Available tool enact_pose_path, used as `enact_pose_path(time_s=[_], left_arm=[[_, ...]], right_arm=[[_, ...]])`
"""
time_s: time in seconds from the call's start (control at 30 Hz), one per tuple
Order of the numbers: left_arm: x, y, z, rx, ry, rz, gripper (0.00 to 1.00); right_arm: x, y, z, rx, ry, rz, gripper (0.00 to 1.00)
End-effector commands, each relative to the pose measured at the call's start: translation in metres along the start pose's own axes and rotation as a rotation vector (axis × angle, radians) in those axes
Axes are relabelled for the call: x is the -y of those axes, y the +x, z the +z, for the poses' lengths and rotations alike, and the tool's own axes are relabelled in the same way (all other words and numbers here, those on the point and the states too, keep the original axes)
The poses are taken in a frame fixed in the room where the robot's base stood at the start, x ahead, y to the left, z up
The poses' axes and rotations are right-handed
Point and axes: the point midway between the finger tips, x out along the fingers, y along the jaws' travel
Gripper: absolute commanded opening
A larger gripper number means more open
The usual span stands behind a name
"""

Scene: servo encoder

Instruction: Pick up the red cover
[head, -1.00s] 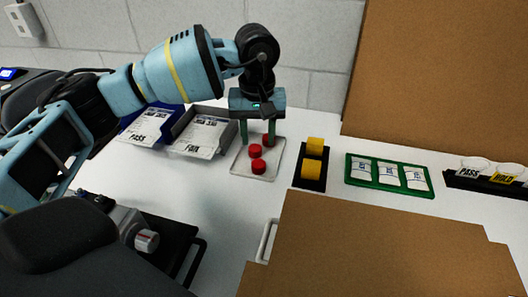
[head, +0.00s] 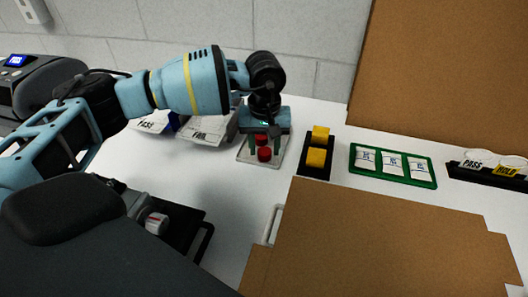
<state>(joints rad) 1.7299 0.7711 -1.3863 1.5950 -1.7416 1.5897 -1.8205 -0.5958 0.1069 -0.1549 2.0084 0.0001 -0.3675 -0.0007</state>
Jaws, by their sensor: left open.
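Two red covers show in the clear tray: a nearer one (head: 264,154) and one just behind it (head: 262,140). The clear tray (head: 245,154) lies on the white table. My left gripper (head: 263,144) points down over the tray, open, with its fingers around the rear cover's area. I cannot tell whether the fingers touch a cover. The gripper body hides the back of the tray and anything lying there. My right gripper is out of view.
A black holder with yellow blocks (head: 317,157) stands right of the tray. A green tray of white packets (head: 393,165) is farther right. PASS and FAIL bins (head: 205,128) are left, behind my arm. Brown board (head: 380,235) covers the front right.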

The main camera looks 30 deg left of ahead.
Motion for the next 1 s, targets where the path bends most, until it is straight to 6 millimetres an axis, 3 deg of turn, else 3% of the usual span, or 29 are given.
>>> enact_pose_path(time_s=[0.3, 0.57, 1.0], left_arm=[[0.0001, 0.0072, 0.0001, 0.000, 0.000, -0.001, 0.42], [0.0001, 0.0068, 0.0000, 0.000, 0.000, -0.001, 0.09], [-0.0001, 0.0017, -0.0002, 0.000, 0.000, 0.000, 0.08]], right_arm=[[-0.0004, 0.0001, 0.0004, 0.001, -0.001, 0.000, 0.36], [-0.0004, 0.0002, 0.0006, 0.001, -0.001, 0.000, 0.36], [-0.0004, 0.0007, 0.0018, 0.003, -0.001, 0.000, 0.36]])
